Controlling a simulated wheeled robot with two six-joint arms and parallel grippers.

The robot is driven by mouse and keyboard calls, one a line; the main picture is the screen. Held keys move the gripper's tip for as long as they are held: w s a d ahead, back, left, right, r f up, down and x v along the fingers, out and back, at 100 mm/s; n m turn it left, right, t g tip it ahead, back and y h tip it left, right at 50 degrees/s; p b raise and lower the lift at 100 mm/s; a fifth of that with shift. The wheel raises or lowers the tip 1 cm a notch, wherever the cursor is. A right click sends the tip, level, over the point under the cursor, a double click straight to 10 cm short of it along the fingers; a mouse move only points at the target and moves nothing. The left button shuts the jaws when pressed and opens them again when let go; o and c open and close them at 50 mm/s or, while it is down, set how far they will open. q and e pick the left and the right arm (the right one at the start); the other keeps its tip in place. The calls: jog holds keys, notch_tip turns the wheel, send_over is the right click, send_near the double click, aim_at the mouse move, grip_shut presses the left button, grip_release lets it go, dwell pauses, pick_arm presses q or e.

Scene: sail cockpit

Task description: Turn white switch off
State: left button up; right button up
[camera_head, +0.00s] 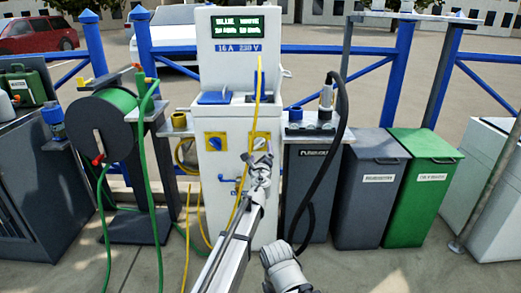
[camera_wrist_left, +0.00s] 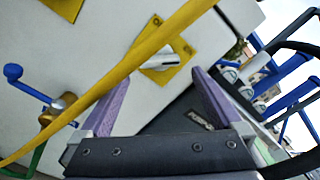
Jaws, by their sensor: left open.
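The white switch (camera_wrist_left: 160,62) sits on a yellow plate (camera_wrist_left: 172,74) on the front of the white power pedestal (camera_head: 228,190). In the wrist view its lever lies tilted, partly behind a yellow cable (camera_wrist_left: 125,72). In the head view the right-hand yellow plate (camera_head: 260,138) shows just above my left gripper (camera_head: 262,160). My left gripper is open and empty, in front of the pedestal. In the wrist view the fingertips (camera_wrist_left: 160,80) stand apart on either side below the switch. I see no contact with it.
A blue switch (camera_head: 215,143) is on the left plate. A blue-handled tap (camera_wrist_left: 30,88) is below. A green hose reel (camera_head: 103,122) stands left. A black hose (camera_head: 341,120) hangs right, near grey (camera_head: 370,195) and green (camera_head: 423,190) bins.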

aim_at(260, 144)
pick_arm(q)
jog(key=w, duration=0.3)
jog(key=shift+w, duration=0.35)
jog(key=c, duration=1.3)
